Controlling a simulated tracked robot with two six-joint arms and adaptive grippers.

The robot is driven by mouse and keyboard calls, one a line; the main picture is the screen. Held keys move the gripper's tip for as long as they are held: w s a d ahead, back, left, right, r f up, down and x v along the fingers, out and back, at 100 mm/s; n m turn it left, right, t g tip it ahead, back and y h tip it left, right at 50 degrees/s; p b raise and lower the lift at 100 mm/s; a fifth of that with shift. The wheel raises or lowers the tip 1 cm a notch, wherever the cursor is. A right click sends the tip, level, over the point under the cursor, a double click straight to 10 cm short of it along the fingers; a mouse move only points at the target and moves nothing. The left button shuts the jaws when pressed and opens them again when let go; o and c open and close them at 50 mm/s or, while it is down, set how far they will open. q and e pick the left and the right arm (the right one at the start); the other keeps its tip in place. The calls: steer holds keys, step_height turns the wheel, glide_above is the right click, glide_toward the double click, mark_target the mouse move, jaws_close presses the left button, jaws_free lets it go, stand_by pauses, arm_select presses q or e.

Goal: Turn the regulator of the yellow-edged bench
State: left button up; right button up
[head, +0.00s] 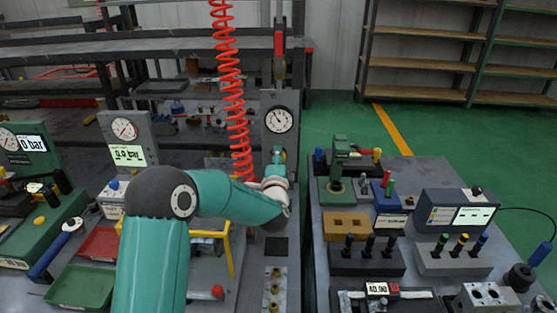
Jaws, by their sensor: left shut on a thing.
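A grey upright panel with a round white gauge (279,120) stands at the back of the left bench (262,290). My left arm comes in from the lower left. My left gripper (277,160) is at the panel just below the gauge, shut on the regulator. The gripper hides the regulator, so its angle cannot be told. A yellow bar (229,250) shows on the left bench beside my arm; I cannot tell whether it is the bench's edging. My right gripper is out of view.
A red coiled hose (231,90) hangs close left of the gauge panel. The right bench (318,250) holds a green press (339,165) and several blocks. A floor gap separates the benches.

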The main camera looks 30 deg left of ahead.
arm_select(q)
steer(key=o, duration=1.1)
steer(key=shift+w+d+f, duration=0.15)
steer(key=shift+w+d, duration=0.05)
steer(key=shift+d, duration=0.15)
steer(key=shift+o, duration=0.2)
steer(key=shift+a, duration=0.15)
steer(key=shift+s, duration=0.1)
steer(key=v, duration=1.2)
steer(key=shift+a, duration=0.1)
